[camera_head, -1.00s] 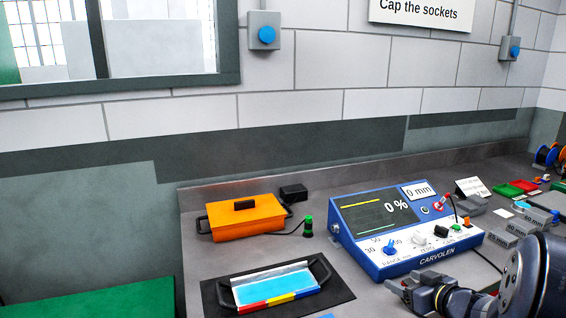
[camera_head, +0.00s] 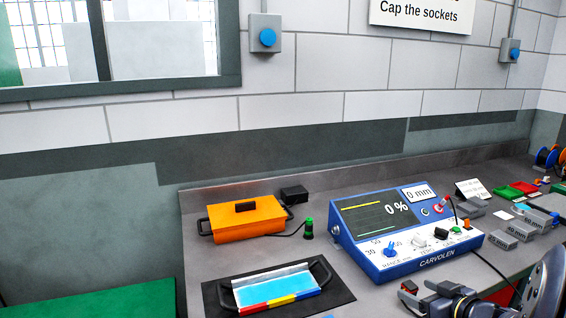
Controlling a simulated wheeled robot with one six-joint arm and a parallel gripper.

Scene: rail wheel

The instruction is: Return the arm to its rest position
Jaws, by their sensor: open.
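My gripper (camera_head: 423,298) is at the bottom right of the head view, in front of the blue instrument's lower right corner. It is open, and I see nothing held in it. Its lower part is cut off by the frame's bottom edge. A rounded grey link of my arm (camera_head: 545,285) shows at the right edge.
The blue CARVOLEN instrument (camera_head: 372,262) stands on the grey bench behind my gripper. An orange lidded box (camera_head: 245,224) and a tray with black handles (camera_head: 275,284) are to the left. Grey blocks (camera_head: 520,228) and small coloured trays (camera_head: 515,190) lie at the right.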

